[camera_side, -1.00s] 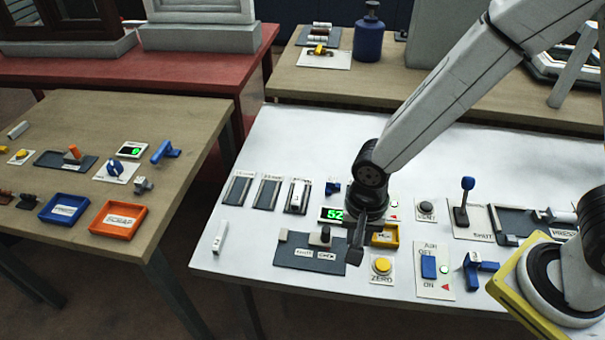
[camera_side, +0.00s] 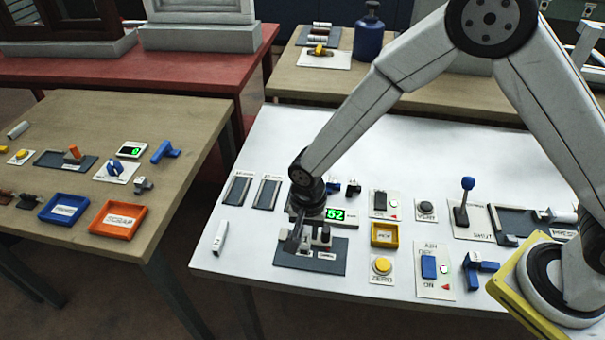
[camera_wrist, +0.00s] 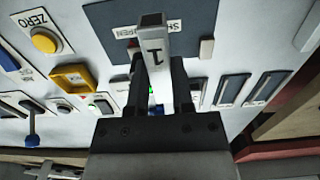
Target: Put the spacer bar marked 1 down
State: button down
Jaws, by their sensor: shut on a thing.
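My gripper (camera_wrist: 157,82) is shut on the spacer bar (camera_wrist: 154,48), a white bar with a black 1 on its face and a dark end. The fingers clasp it from both sides, and its far end reaches over the dark labelled plate (camera_wrist: 189,17). In the side view my gripper (camera_side: 297,238) is low over the left part of this plate (camera_side: 330,263). The fingers hide much of the bar there. I cannot tell whether it touches the plate.
A dark knob (camera_side: 325,236) stands on the plate. Another white bar (camera_side: 220,238) lies left. White table is free at the front left.

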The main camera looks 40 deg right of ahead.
jog(key=shift+w+a+f, duration=0.25)
jog(key=shift+w+f, duration=0.35)
jog(key=shift+f, duration=0.15)
jog(key=shift+w+a+f, duration=0.2)
jog(key=shift+w+f, duration=0.4)
jog(key=shift+f, duration=0.1)
jog(key=shift+f, duration=0.1)
jog(key=shift+w+f, duration=0.2)
jog(key=shift+f, duration=0.05)
jog(key=shift+a+f, duration=0.1)
jog(key=shift+f, duration=1.4)
jog(key=shift+f, duration=0.1)
jog(key=shift+c, duration=2.4)
grip_release()
notch_tip(320, 180, up, 12)
